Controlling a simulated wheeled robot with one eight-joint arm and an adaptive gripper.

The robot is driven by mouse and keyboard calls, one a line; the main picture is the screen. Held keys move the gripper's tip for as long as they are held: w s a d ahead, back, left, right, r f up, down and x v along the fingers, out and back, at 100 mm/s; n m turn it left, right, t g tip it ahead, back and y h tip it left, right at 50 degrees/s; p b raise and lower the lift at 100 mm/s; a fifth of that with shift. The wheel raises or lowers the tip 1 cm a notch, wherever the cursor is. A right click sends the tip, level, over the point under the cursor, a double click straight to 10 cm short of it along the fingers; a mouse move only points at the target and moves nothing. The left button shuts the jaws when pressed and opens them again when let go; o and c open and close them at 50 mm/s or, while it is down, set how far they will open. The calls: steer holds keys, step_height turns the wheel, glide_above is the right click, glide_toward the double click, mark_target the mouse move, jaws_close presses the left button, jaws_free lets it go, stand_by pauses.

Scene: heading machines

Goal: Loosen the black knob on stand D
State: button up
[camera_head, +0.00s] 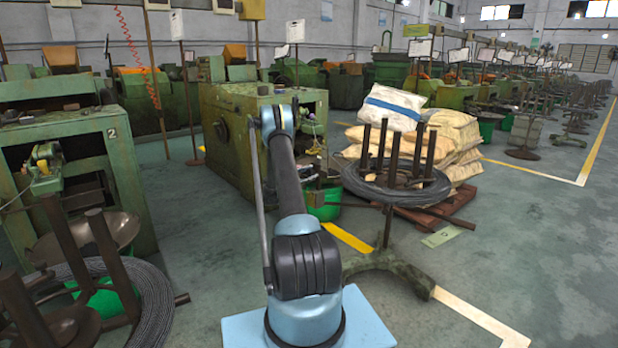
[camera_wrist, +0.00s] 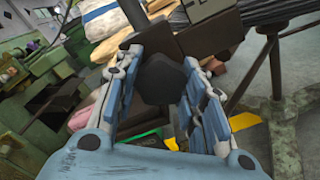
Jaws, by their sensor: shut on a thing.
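My gripper (camera_wrist: 166,66) has its two blue-padded fingers shut on the black knob (camera_wrist: 165,82) in the wrist view. The knob is a dark, faceted block between the fingers, next to a dark brown metal part (camera_wrist: 208,33). Its far side is hidden. Stand D (camera_head: 387,226) is in the head view, right of my arm, with several brown upright posts and a grey wire coil (camera_head: 372,188). A tag marked D (camera_head: 441,236) lies on the floor beside it. I cannot make out the gripper or knob in the head view.
Stacked sacks (camera_head: 462,140) on a wooden pallet stand behind the stand. Green machines (camera_head: 230,140) are at the left and back. Another wire coil (camera_head: 150,300) with posts is at the front left. The floor (camera_head: 530,240) at the right is clear.

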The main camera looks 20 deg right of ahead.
steer(key=shift+f+n, duration=0.1)
steer(key=shift+n, duration=1.9)
steer(key=o, duration=0.8)
steer(key=shift+w, duration=0.1)
steer(key=v, duration=1.2)
